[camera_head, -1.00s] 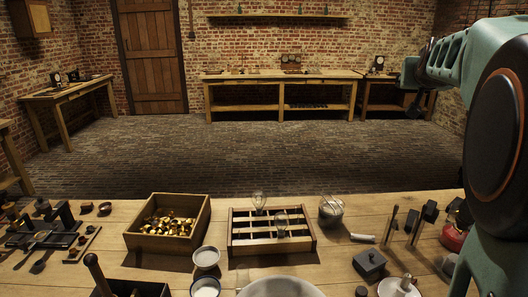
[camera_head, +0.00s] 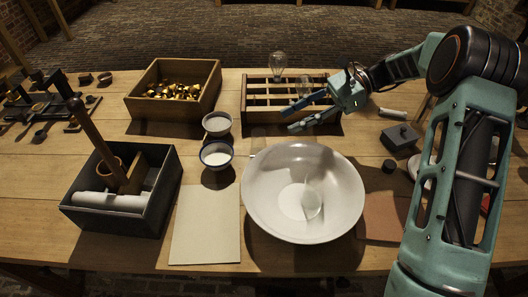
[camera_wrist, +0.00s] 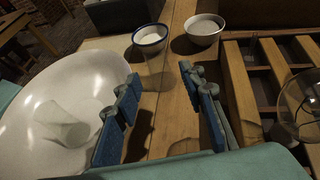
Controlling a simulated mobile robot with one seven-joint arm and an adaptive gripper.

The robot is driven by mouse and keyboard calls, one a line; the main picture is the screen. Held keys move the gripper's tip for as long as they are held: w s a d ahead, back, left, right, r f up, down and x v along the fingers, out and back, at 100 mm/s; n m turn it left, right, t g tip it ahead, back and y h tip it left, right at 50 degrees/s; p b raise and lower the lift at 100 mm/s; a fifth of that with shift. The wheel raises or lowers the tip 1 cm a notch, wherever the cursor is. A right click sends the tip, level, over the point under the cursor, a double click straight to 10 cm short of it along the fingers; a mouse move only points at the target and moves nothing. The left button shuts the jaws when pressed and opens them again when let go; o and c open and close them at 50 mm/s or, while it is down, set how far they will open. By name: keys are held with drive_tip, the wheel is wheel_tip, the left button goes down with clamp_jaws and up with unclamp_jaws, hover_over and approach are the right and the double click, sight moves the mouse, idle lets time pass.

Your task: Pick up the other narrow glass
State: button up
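A clear narrow glass (camera_head: 259,141) appears faintly on the table behind the bowl's upper left rim. In the wrist view, its faint outline (camera_wrist: 155,76) shows between and beyond my fingertips. Another clear glass (camera_head: 311,204) lies in the wide white bowl (camera_head: 263,213); it also shows in the wrist view (camera_wrist: 62,126). My gripper (camera_head: 292,119) is open and empty, above the front of the slatted wooden rack, right of the faint glass. Its fingers point left in the head view.
Two small bowls (camera_head: 216,154) (camera_head: 217,123) stand left of the glass. The slatted rack (camera_head: 257,116) holds clear bulbs (camera_head: 278,64). A box of brass parts (camera_head: 134,103) and a dark toolbox (camera_head: 95,218) are left. A pale sheet (camera_head: 205,226) lies in front.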

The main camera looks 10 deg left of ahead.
sight(259, 144)
drive_tip(key=x, duration=0.4)
drive_tip(key=shift+s+a+r+b, duration=0.1)
drive_tip(key=shift+s+a+b, duration=0.15)
drive_tip(key=shift+s+b, duration=0.1)
drive_tip(key=b+x, duration=0.1)
drive_tip(key=x, duration=0.5)
drive_tip(key=shift+s+f, duration=0.2)
drive_tip(key=shift+f, duration=0.05)
clamp_jaws()
